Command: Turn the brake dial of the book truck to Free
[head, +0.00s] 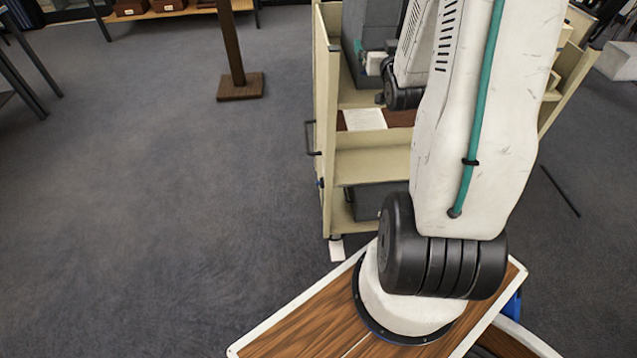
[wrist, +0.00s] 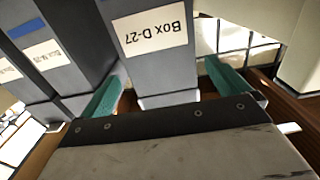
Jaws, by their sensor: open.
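The cream book truck (head: 324,120) stands ahead of me in the head view, its right part largely hidden behind my arm. I cannot make out a brake dial or its setting in either view. A small blue part (head: 320,184) shows low on the truck's left side, too small to identify. My gripper (wrist: 162,72) is open, its two teal fingers spread apart in the wrist view. A grey box labelled Box D-27 (wrist: 150,60) stands just beyond and between them; I cannot tell whether they touch it.
More grey boxes (wrist: 60,45) stand left of Box D-27 in the wrist view. A dark handle (head: 310,138) sticks out from the truck's left side. A wooden post (head: 232,45) stands back left. The carpet (head: 170,200) left of the truck is clear.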

